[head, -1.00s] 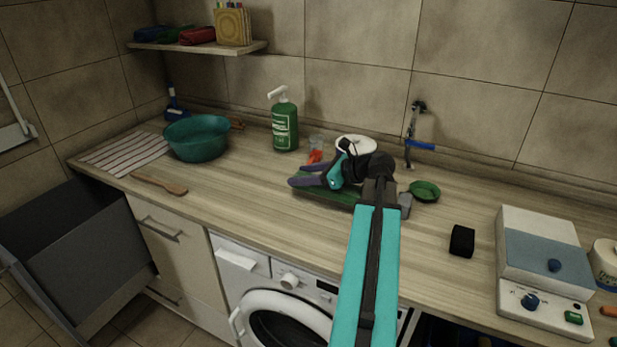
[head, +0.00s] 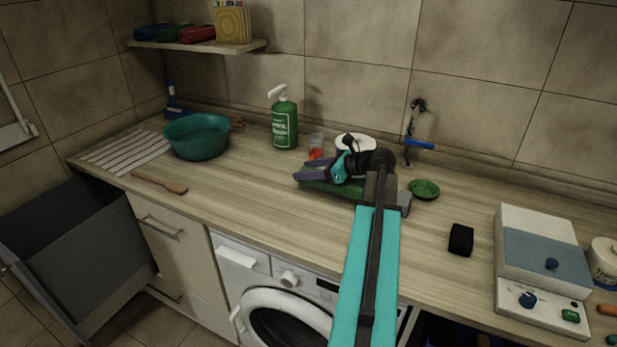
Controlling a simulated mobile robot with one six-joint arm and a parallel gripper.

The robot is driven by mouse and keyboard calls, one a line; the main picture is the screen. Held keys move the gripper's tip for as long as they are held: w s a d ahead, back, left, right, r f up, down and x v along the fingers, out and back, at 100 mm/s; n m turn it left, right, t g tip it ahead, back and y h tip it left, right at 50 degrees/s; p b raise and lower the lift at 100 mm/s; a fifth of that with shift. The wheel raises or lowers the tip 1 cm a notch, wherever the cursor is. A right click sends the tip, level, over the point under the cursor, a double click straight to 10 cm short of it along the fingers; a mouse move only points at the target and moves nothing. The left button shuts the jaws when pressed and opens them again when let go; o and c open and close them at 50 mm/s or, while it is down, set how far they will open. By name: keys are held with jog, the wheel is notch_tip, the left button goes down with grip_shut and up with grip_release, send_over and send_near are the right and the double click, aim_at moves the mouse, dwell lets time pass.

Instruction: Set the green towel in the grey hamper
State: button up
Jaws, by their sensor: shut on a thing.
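The green towel (head: 330,188) is a flat green shape at my gripper (head: 301,171), over the middle of the counter. My gripper's purple fingers are shut on it, and my gripper and arm hide much of it. I cannot tell whether the towel is clear of the counter. The grey hamper (head: 88,262) is a large, open-topped dark grey bin on the floor at the left, beside the cabinet and well away from my gripper.
A teal basin (head: 197,137), a wooden brush (head: 159,182) and a striped mat (head: 125,152) lie on the counter (head: 235,205) toward the hamper. A green pump bottle (head: 284,124), glass (head: 316,143) and white bowl (head: 362,142) stand behind my gripper. A tap (head: 414,140) is to the right.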

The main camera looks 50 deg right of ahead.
aim_at(344, 186)
jog(key=shift+f, duration=1.35)
jog(key=o, duration=1.1)
jog(key=b+v, duration=0.1)
jog(key=v, duration=1.1)
jog(key=shift+a, duration=0.1)
